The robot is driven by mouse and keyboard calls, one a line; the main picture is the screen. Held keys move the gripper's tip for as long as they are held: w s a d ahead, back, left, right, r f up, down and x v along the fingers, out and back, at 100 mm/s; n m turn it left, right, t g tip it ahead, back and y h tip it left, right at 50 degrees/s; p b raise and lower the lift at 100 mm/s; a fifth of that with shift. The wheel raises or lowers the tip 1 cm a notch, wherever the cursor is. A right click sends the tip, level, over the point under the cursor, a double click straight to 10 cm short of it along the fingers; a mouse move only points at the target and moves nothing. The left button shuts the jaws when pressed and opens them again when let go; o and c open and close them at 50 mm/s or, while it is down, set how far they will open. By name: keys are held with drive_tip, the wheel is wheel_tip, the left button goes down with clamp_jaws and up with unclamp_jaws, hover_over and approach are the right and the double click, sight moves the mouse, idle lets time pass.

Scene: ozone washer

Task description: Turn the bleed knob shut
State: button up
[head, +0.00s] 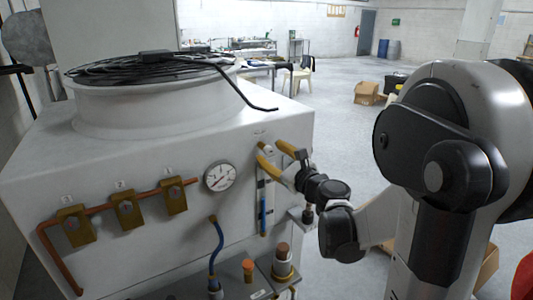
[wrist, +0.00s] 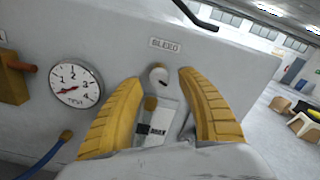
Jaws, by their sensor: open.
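The bleed knob (wrist: 158,75) is a small round pale-grey knob with a dark mark on its face, on the white cabinet wall under the BLEED label (wrist: 165,45). In the wrist view it sits between the tips of my two yellow fingers, with a gap on each side. My gripper (wrist: 159,79) is open and empty, pointing at the wall. In the head view my gripper (head: 271,152) is at the right end of the cabinet front, its fingers spread at the knob. The knob is hard to make out there, and finger depth relative to it is unclear.
A pressure gauge (head: 220,177) is left of my gripper. Several brass valves (head: 122,209) on a copper pipe are farther left. A blue hose (head: 217,240) and an orange-capped fitting (head: 249,268) are below. A black cable (head: 244,92) hangs over the cabinet top.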

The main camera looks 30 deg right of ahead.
drive_tip(key=shift+w, duration=0.95)
clamp_jaws()
drive_tip(key=shift+n, duration=0.4)
drive_tip(key=n, duration=0.4)
drive_tip(key=shift+n+b, duration=0.4)
drive_tip(key=n, duration=0.5)
drive_tip(key=shift+r, duration=0.1)
drive_tip(key=n, duration=0.6)
drive_tip(key=shift+r+b, duration=0.1)
drive_tip(key=shift+b, duration=0.2)
drive_tip(key=n, duration=0.5)
drive_tip(key=shift+n, duration=0.3)
